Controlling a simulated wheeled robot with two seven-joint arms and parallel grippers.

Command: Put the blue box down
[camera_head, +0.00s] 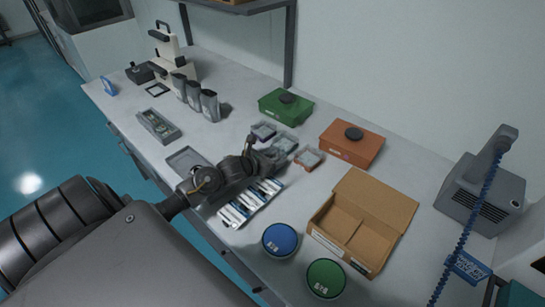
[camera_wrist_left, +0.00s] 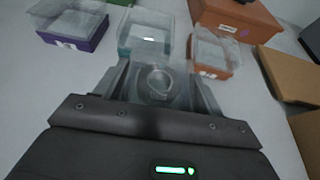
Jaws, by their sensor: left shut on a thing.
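My left gripper (camera_head: 262,158) reaches over the table from the left. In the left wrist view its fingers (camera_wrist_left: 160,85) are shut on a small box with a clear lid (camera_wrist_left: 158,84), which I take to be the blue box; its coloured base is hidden. In front of it stand similar clear-lidded boxes: a purple one (camera_wrist_left: 72,26) at left, a pale green one (camera_wrist_left: 146,34) straight ahead and an orange one (camera_wrist_left: 214,54) at right. I cannot tell whether the held box touches the table. My right gripper is not in view.
A slide rack (camera_head: 248,203) lies just below the gripper. An open cardboard box (camera_head: 385,212), a blue round container (camera_head: 280,239) and a green round one (camera_head: 326,279) stand to the right. Larger green (camera_head: 286,106) and orange (camera_head: 351,143) boxes stand behind. A grey tray (camera_head: 188,161) lies left.

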